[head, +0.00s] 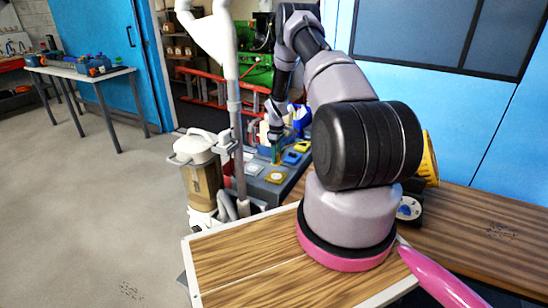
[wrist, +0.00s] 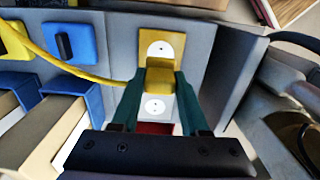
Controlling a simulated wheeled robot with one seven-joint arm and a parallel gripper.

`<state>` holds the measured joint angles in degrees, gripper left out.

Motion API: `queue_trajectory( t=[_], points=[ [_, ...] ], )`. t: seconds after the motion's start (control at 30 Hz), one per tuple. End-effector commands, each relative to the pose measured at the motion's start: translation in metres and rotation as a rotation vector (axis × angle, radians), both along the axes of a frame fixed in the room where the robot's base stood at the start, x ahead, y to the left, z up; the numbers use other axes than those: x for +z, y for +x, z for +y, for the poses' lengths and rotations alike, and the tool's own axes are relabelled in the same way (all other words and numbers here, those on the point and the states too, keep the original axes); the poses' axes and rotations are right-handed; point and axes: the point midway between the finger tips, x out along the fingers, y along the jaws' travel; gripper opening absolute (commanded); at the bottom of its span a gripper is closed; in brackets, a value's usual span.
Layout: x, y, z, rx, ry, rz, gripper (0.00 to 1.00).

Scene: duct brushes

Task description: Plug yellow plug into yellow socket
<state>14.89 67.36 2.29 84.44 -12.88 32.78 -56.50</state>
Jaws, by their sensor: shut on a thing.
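My gripper (wrist: 162,88) is shut on the yellow plug (wrist: 160,74), with one teal finger on each side of it. A yellow cable (wrist: 80,72) runs from the plug to the left. The yellow socket (wrist: 161,38), a yellow plate with a round white face, is just beyond the plug in the wrist view. The plug overlaps the socket plate's lower edge; I cannot tell whether they touch. In the head view my gripper (head: 276,153) points down over the grey panel; the plug is too small to make out there.
A blue socket (wrist: 68,43) with a dark upright piece is at the left. A grey raised wall (wrist: 228,70) stands right of the yellow socket. In the head view, a wooden table (head: 240,265) is in front.

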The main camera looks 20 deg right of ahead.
Motion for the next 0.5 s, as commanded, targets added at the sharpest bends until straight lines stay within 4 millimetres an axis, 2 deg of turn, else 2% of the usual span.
queue_trajectory(
  t=[0.33,0.5],
  points=[
    [-0.001,0.000,0.001,-0.001,0.000,0.000,0.00],
    [-0.012,-0.001,0.001,-0.001,0.000,0.001,0.00]
  ],
)
